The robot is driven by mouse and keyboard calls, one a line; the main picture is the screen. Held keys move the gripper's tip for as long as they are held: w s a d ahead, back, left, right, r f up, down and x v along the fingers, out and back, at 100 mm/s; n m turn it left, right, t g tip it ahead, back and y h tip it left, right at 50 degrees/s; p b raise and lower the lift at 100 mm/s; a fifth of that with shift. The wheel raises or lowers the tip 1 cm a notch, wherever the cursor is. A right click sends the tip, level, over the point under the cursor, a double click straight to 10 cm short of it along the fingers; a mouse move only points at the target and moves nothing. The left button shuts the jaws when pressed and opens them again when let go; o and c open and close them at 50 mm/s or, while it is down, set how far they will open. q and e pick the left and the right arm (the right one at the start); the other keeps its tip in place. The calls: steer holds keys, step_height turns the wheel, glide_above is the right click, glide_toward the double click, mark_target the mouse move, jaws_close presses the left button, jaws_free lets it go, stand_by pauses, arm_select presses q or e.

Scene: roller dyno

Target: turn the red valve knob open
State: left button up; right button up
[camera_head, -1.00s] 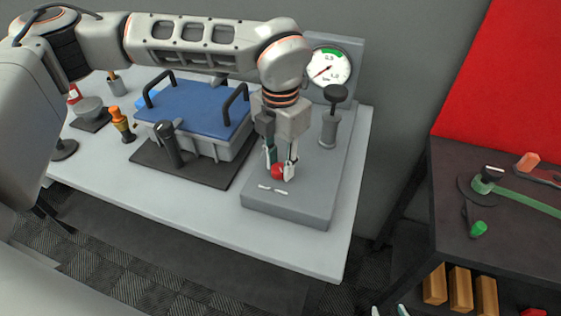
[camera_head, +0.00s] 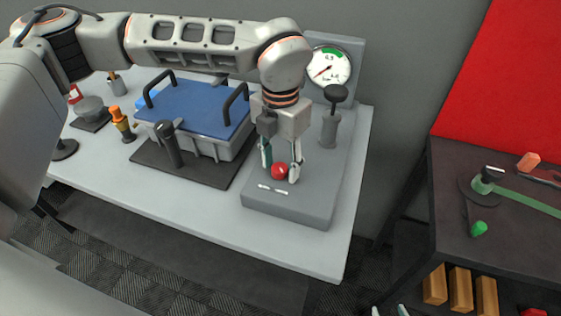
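The red valve knob (camera_head: 279,171) is a small round knob on top of the grey valve block (camera_head: 300,205), near its front. Two short white marks lie on the block in front of it. My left gripper (camera_head: 280,172) comes down from above with its fingers apart, one on each side of the knob. The right finger looks very close to the knob; I cannot tell whether it touches. A gap shows on the left side. Two fingertips of my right gripper (camera_head: 389,310) show apart at the bottom edge; the rest is out of view.
A pressure gauge (camera_head: 328,67) stands behind the block, its red needle pointing lower left. A black-topped grey post (camera_head: 331,125) stands right of my gripper. A blue-lidded box (camera_head: 205,107) with black handles is to the left. A dark bench (camera_head: 500,225) with tools stands at right.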

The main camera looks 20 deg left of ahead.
mark_target(281, 166)
arm_select(q)
step_height(281, 166, up, 12)
stand_by(0.6)
steer(key=shift+r, duration=0.1)
